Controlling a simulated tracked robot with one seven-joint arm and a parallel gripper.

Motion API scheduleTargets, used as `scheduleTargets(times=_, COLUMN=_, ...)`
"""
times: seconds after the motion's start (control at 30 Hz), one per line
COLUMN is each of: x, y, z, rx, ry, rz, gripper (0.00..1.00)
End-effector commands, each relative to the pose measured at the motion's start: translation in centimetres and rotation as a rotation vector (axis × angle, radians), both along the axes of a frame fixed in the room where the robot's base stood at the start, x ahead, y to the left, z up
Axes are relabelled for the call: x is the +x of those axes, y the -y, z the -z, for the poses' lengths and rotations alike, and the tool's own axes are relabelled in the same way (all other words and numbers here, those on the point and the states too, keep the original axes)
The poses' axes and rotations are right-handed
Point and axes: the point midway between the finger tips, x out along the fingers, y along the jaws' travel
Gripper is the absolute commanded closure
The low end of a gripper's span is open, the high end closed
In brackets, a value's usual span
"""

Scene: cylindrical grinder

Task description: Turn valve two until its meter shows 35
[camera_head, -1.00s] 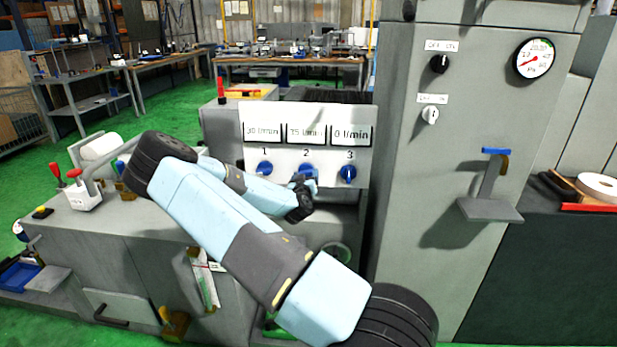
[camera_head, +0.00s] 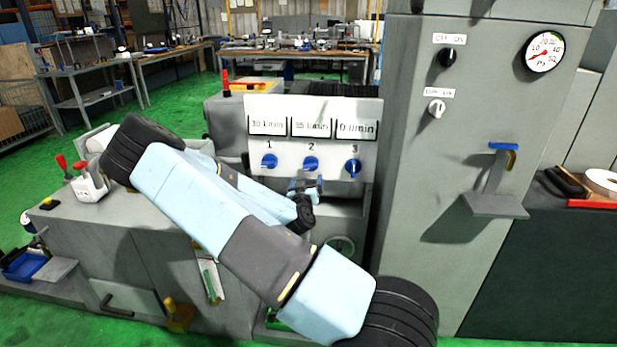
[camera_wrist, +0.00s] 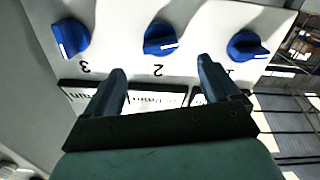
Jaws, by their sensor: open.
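Valve two is a blue knob (camera_head: 311,164) in the middle of the white panel, below the printed 2. Its meter (camera_head: 311,127) appears to read 35 l/min. The knob also shows upside down in the wrist view (camera_wrist: 160,40), its white pointer line lying nearly level. My gripper (camera_head: 305,187) is just below and in front of the knob, apart from it. In the wrist view my gripper (camera_wrist: 163,78) is open, with its fingers spread and nothing between them; the knob is beyond the fingertips.
Valve one (camera_head: 269,161) and valve three (camera_head: 352,167) flank it; their meters appear to read 30 (camera_head: 268,127) and 0 (camera_head: 356,130). A tall grey cabinet (camera_head: 420,190) stands close to the right. A red-handled lever block (camera_head: 88,187) is at the left.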

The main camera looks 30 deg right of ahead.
Motion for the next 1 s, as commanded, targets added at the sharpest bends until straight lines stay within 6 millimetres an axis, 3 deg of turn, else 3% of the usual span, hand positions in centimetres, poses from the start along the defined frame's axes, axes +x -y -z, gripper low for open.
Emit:
scheduleTargets(times=0.1, x=-1.6, y=-1.2, z=0.0, rx=0.0, ry=-0.002, rz=-0.002, gripper=0.11)
scheduleTargets(times=0.33, x=-3.4, y=-2.3, z=0.1, rx=0.0, ry=-0.002, rz=-0.001, gripper=0.11)
scheduleTargets(times=1.0, x=-3.7, y=-2.3, z=0.1, rx=0.017, ry=-0.007, rz=0.009, gripper=0.11)
